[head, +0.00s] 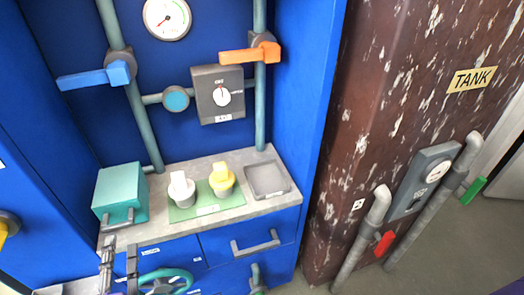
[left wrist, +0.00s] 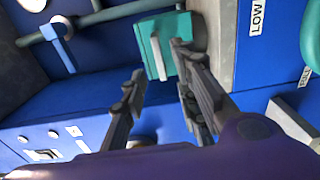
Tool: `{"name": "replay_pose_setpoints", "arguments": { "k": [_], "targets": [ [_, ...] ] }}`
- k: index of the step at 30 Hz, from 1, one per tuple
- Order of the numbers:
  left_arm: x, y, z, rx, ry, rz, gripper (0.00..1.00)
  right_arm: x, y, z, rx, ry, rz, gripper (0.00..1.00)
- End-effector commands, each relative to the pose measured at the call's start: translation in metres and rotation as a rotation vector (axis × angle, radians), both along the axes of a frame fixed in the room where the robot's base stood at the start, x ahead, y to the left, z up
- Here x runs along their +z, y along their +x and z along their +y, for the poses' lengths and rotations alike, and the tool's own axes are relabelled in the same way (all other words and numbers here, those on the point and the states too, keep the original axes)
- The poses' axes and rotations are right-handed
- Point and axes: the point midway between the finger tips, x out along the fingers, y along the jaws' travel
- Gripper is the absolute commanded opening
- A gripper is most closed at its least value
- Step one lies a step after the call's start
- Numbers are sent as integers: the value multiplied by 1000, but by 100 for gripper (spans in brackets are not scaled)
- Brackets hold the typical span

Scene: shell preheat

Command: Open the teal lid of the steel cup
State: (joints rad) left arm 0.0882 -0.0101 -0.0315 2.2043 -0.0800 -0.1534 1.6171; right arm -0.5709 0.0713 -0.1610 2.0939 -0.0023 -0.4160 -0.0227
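The teal lid (head: 120,188) shows as a block-like cover with a grey bar handle (head: 118,218) on its front, at the left end of the grey counter. It looks closed. In the left wrist view the teal lid (left wrist: 180,38) and its pale handle (left wrist: 157,57) are beyond the fingertips. I cannot make out a steel cup body under it. My left gripper (head: 120,246) is below and in front of the lid, pointing up at it. Its two fingers are apart and empty in the left wrist view (left wrist: 158,64), seemingly not touching the handle. My right gripper is not in view.
A green mat (head: 208,212) with a white-topped and a yellow-topped item lies right of the lid, beside a grey tray (head: 267,179). Pipes with a blue lever (head: 95,77) and an orange lever (head: 250,54) rise behind. A teal handwheel (head: 165,282) is below the counter.

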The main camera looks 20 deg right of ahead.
Motion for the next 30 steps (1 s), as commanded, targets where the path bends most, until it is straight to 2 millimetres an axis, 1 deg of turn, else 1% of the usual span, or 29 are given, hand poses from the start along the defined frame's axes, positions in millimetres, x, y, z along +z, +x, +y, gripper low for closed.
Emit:
{"name": "replay_pose_setpoints", "arguments": {
  "k": [1,6,9,12,16,23,24,25,30],
  "targets": [
    [2,8,-1,-2,2,-4,28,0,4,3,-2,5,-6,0],
    [1,36,-2,-2,4,-3,28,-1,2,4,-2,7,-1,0],
    [2,51,-3,-2,4,-4,28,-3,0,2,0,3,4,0],
    [1,62,-3,-2,4,-2,28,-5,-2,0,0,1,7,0],
    [0,69,-3,-1,3,0,28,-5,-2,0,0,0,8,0],
    [0,70,-3,-1,4,0,28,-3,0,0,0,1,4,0],
    [0,69,-3,-1,4,0,27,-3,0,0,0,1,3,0],
    [0,69,-3,-1,4,0,23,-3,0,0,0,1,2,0],
    [1,69,-3,-1,4,0,1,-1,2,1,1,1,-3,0]
  ]
}}
